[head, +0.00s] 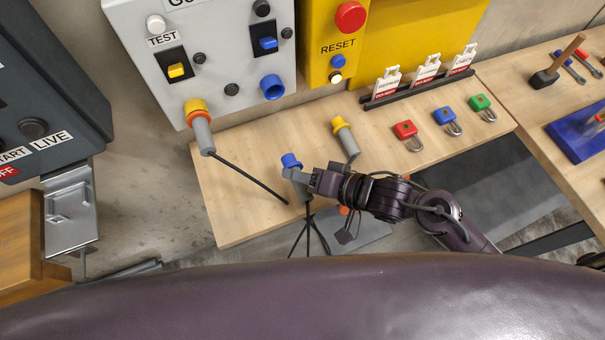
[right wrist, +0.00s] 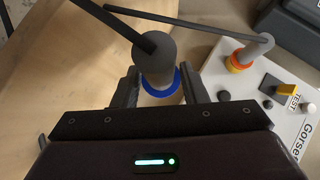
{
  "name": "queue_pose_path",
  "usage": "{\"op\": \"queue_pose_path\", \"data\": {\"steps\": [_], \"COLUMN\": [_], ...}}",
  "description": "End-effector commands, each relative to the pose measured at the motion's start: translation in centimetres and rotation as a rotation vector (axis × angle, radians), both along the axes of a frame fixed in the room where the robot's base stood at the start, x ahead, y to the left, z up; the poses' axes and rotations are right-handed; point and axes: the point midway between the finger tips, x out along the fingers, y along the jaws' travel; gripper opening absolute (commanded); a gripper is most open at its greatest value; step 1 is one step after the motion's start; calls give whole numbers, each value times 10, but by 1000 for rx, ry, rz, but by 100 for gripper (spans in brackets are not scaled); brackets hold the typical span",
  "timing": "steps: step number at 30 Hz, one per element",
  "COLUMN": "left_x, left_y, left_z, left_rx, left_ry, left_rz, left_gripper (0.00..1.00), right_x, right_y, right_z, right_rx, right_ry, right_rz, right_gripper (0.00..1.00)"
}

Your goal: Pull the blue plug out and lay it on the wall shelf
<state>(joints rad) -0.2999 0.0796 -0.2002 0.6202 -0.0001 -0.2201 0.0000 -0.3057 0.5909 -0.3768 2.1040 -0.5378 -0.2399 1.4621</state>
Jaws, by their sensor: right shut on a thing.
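The blue plug (head: 291,161) has a grey body and a blue collar, and it is out of its socket. My right gripper (head: 300,182) is shut on its grey body. In the right wrist view the plug (right wrist: 154,60) sits between the two fingers (right wrist: 160,88), with a dark cable on it. The empty blue socket (head: 271,87) is on the grey panel (head: 225,60). The wooden wall shelf (head: 235,205) lies below the panel, and the plug appears over its front part. I cannot tell whether they touch. My left gripper is not in view.
A grey plug (head: 201,132) sits in the yellow-orange socket, its cable crossing the shelf. Another yellow-collared plug (head: 346,138) lies on the shelf. Red, blue and green padlocks (head: 447,121) and a tag rack (head: 420,86) are to the right. The shelf's left part is mostly clear.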

Motion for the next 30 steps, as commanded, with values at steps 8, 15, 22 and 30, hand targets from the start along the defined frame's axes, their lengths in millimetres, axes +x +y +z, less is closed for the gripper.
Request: {"op": "queue_pose_path", "data": {"steps": [8,15,22,30], "left_x": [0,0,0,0], "left_y": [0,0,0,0], "left_z": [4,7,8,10], "left_rx": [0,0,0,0], "left_ry": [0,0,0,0], "left_rz": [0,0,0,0], "left_gripper": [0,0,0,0], "right_x": [13,25,36,46], "right_y": [4,8,11,15], "right_z": [1,2,1,1], "right_rx": [1,1,1,0], "right_ry": [-1,-2,-2,-1], "right_rz": [-1,0,-2,-1], "right_gripper": [13,13,13,13]}}
